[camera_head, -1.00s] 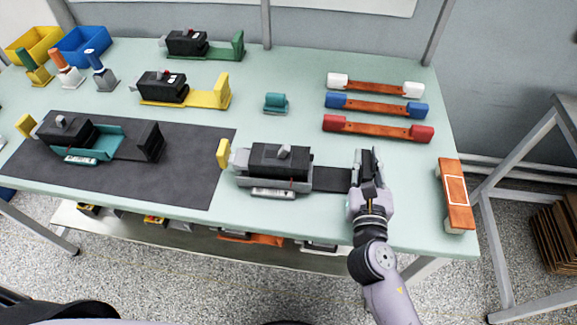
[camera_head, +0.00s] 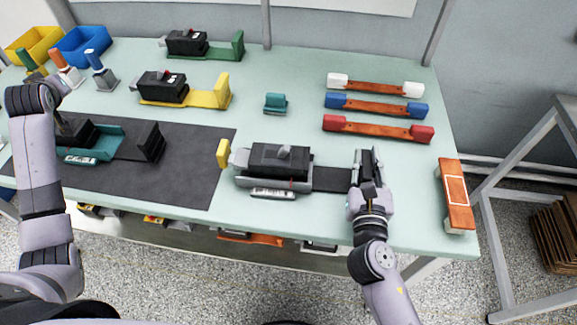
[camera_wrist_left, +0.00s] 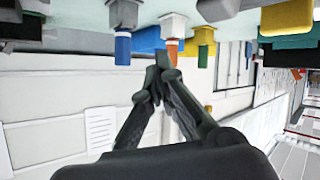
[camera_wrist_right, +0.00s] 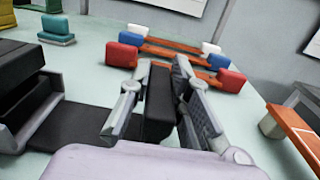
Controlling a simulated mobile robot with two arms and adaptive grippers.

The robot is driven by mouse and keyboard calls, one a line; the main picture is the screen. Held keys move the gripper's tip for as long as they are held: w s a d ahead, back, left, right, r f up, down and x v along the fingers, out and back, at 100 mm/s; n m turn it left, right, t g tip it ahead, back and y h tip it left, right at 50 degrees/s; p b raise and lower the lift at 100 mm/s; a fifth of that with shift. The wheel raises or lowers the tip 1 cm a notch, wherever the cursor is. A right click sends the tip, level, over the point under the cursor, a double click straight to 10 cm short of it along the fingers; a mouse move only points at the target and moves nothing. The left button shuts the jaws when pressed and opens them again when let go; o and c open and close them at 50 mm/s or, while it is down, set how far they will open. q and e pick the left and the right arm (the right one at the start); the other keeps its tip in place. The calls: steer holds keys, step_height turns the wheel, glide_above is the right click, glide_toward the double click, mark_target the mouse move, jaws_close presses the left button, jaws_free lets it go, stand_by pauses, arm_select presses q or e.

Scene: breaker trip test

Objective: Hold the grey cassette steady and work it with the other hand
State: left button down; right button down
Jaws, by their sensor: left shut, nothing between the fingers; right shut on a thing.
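The grey cassette (camera_head: 245,182) lies near the table's front edge with a black breaker (camera_head: 279,160) in it. A yellow block (camera_head: 223,153) is at its left end. A dark strip (camera_head: 330,179) runs from its right end to a black upright block (camera_wrist_right: 158,100). My right gripper (camera_head: 368,163) is shut on this block, one finger on each side. My left gripper (camera_head: 62,86) is at the far left, above the table near the upright tools; the left wrist view shows its fingers (camera_wrist_left: 162,62) together and empty, well away from the cassette.
A teal cassette (camera_head: 120,137) lies on the dark mat (camera_head: 195,185), partly behind my left arm. Yellow (camera_head: 205,98) and green (camera_head: 222,50) cassettes lie farther back. Red-, blue- and white-ended orange bars (camera_head: 377,128) lie at right. An orange block (camera_head: 455,190) is by the right edge.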

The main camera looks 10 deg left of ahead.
arm_select(q)
steer(key=w+d+r+m+h, duration=0.1)
steer(key=w+d+m+h, duration=0.25)
steer(key=d, duration=0.75)
steer(key=w+d+r+m+h, duration=0.25)
steer(key=d+m, duration=0.25)
steer(key=d, duration=0.5)
steer(key=w+d+r+m+h, duration=0.1)
steer(key=w+d+m+h, duration=0.25)
steer(key=d, duration=0.75)
steer(key=m+g+y, duration=0.2)
steer(key=m+g, duration=0.8)
steer(key=m, duration=0.6)
glide_above(240, 172)
steer(key=f, duration=1)
steer(key=shift+s+a+f, duration=0.1)
steer(key=shift+a+f, duration=0.15)
steer(key=shift+f, duration=0.55)
steer(key=shift+w+d+f, duration=0.1)
steer(key=shift+w+f, duration=0.35)
steer(key=shift+f, duration=0.15)
steer(key=shift+r, duration=0.1)
